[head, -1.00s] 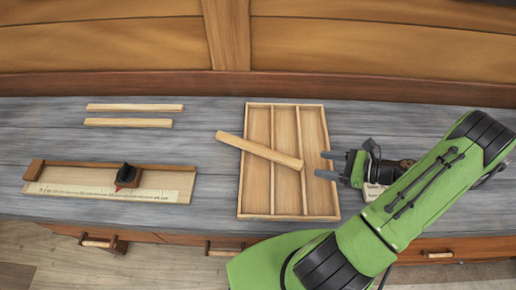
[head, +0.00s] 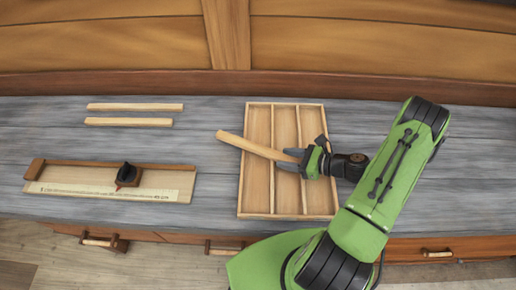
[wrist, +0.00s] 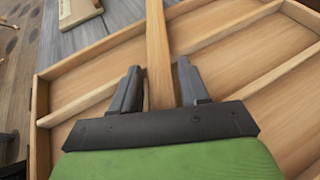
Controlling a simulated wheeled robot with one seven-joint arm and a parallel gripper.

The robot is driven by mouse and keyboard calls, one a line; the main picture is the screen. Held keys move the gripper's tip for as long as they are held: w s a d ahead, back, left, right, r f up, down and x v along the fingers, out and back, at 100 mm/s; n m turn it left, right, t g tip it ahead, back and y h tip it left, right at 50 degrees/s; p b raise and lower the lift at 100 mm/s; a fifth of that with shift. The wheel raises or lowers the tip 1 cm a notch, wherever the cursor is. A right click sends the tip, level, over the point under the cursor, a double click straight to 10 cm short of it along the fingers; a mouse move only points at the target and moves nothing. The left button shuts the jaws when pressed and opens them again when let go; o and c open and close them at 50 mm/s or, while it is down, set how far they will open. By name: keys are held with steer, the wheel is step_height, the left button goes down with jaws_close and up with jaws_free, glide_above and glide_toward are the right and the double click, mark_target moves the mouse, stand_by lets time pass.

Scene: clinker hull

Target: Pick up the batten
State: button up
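A pale wooden batten (head: 243,144) lies slantwise across the divided wooden tray (head: 257,216), its left end sticking out past the tray's left side. It also shows in the wrist view (wrist: 157,40), running up between my fingers. My gripper (head: 288,159) is over the tray at the batten's right end. In the wrist view my gripper (wrist: 159,77) is open, with one dark finger on each side of the batten and a small gap showing on both sides. The batten's near end is hidden by the gripper body.
Two more battens (head: 135,106) (head: 128,122) lie at the back left of the grey bench. A wooden board with a scale (head: 105,180) and a black slider (head: 126,174) lies at the front left. The bench between these and the tray is clear.

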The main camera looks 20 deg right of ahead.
jaws_close()
steer(key=shift+r, duration=0.1)
step_height(320, 180, up, 10)
steer(key=p, duration=0.1)
